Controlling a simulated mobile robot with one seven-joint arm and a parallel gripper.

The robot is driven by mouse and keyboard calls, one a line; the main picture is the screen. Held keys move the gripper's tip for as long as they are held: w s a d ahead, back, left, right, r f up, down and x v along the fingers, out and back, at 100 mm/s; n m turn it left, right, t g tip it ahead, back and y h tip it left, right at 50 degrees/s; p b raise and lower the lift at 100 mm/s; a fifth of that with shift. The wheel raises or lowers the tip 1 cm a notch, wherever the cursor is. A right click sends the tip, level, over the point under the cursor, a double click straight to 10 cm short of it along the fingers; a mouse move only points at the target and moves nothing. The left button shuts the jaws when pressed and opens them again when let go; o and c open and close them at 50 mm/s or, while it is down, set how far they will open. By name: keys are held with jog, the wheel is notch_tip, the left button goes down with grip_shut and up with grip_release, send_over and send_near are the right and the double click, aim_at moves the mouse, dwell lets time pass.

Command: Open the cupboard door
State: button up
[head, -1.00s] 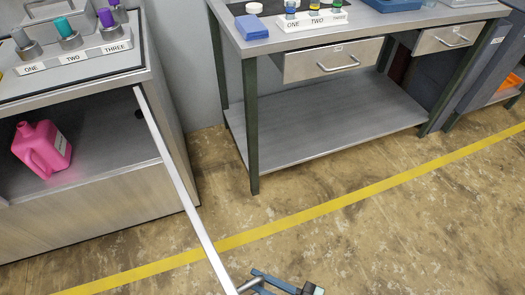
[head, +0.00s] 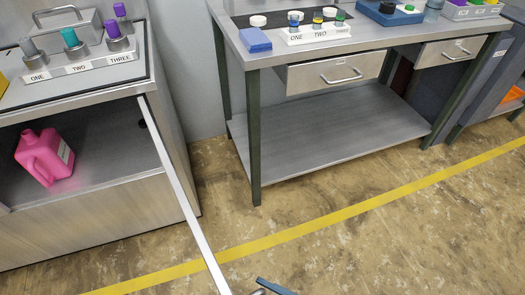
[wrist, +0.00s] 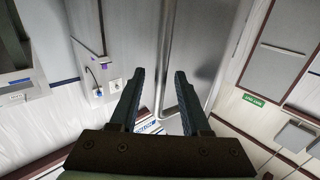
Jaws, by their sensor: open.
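The cupboard (head: 90,210) stands at the left in the head view. Its door (head: 185,200) stands wide open, seen nearly edge-on as a pale strip running from the cupboard's right side toward the bottom of the picture. The inside is exposed. My gripper (head: 272,287) shows only in part at the bottom edge, beside the door's free end. In the wrist view my gripper (wrist: 154,95) is open, with a grey metal surface and bar (wrist: 178,65) ahead of and between the fingers. I cannot tell whether the fingers touch it.
A pink jug (head: 42,157) sits inside the cupboard. A labelled holder with capped bottles (head: 80,66) stands on its top. A workbench with drawers (head: 335,72) stands right of it. The floor with a yellow line (head: 330,222) is clear between.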

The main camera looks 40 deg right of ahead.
jog(key=v, duration=1.2)
jog(key=shift+s+d+b, duration=0.25)
jog(key=shift+s+b, duration=0.05)
jog(key=shift+b, duration=0.15)
